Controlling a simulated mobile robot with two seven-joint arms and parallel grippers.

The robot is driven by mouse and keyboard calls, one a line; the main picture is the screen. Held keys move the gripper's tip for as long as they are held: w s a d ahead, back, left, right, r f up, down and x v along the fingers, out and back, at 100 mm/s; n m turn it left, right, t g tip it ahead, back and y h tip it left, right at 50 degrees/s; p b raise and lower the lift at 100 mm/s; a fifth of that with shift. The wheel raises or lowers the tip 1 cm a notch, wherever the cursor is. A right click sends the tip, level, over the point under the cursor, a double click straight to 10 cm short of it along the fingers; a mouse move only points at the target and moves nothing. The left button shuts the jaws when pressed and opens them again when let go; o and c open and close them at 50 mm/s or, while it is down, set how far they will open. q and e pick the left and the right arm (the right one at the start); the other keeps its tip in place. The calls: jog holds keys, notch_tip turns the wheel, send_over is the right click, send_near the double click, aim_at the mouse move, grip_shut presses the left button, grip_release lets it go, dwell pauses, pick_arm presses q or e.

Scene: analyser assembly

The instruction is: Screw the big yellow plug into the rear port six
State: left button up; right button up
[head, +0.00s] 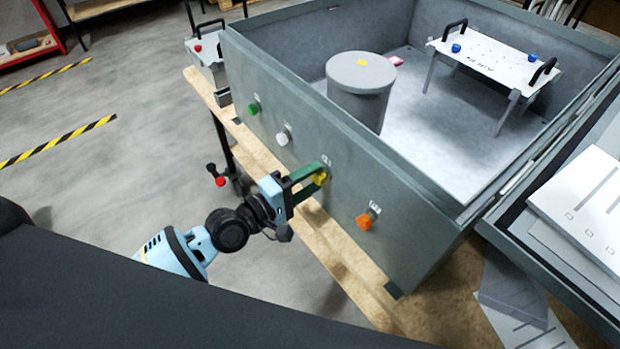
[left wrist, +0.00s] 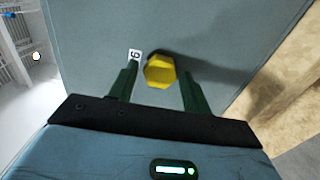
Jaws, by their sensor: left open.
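The big yellow plug (head: 320,178) is at the outer wall of the grey analyser box (head: 270,150), below a small label in the head view. In the left wrist view the yellow plug (left wrist: 160,71) shows its hexagonal head, beside a label reading 6 (left wrist: 135,55). I cannot tell how deep it sits in the port, which is hidden behind it. My left gripper (head: 308,182) is open, its green fingers reaching to either side of the plug. In the left wrist view a gap shows between the fingers (left wrist: 158,88) and the plug. My right gripper is not in view.
Green (head: 254,107), white (head: 282,138) and orange (head: 366,221) plugs sit on the same wall. Inside the box stand a grey cylinder (head: 360,95) and a white handled plate (head: 490,62). A narrow wooden table edge (head: 345,270) runs below the wall.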

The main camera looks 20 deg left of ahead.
pick_arm(q)
jog(key=shift+n, duration=1.2)
jog(key=n, duration=0.3)
grip_shut()
jog(key=m, duration=0.9)
jog(key=shift+r, duration=0.1)
jog(key=m, duration=0.5)
